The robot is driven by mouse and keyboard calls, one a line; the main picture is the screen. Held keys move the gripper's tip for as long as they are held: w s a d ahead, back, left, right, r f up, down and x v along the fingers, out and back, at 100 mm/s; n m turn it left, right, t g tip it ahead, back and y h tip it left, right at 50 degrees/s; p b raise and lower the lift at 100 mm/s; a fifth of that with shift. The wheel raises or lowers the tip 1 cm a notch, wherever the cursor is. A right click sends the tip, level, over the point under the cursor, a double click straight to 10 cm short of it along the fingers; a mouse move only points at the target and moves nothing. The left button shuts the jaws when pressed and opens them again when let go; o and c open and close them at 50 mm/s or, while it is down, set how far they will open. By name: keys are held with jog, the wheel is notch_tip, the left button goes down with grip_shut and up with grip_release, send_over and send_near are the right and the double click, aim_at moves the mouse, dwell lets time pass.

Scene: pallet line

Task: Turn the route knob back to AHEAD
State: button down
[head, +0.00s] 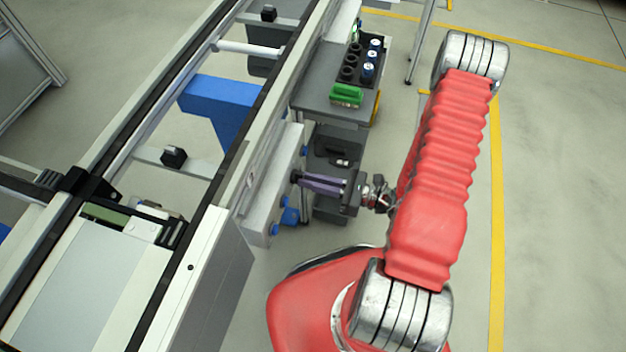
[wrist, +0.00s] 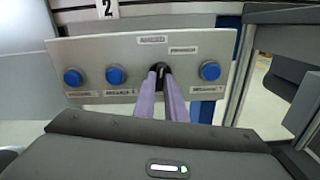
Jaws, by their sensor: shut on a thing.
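The route knob (wrist: 160,69) is a black knob on a pale control panel (wrist: 88,53). Small labels (wrist: 153,39) sit above it, too blurred to read with certainty. In the wrist view my gripper (wrist: 161,82) reaches straight at the panel, and its two purple fingers are shut on the knob, one on each side. The fingers hide part of the knob, so I cannot tell which way it points. In the head view my gripper (head: 303,179) meets the knob at the panel's (head: 266,190) side face.
Blue buttons flank the knob, two on the left (wrist: 116,75) and one on the right (wrist: 210,71). The panel is fixed to the conveyor frame (head: 232,185). Behind my gripper stands a grey shelf (head: 315,100) with a dark bottle crate (head: 352,75) and a green block (head: 346,95).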

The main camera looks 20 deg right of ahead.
jog(key=shift+a+n, duration=0.1)
jog(key=shift+n, duration=1)
jog(key=shift+s, duration=0.1)
jog(key=c, duration=1.8)
grip_release()
jog(key=shift+d, duration=0.2)
jog(key=v, duration=1.3)
jog(key=shift+d, duration=0.2)
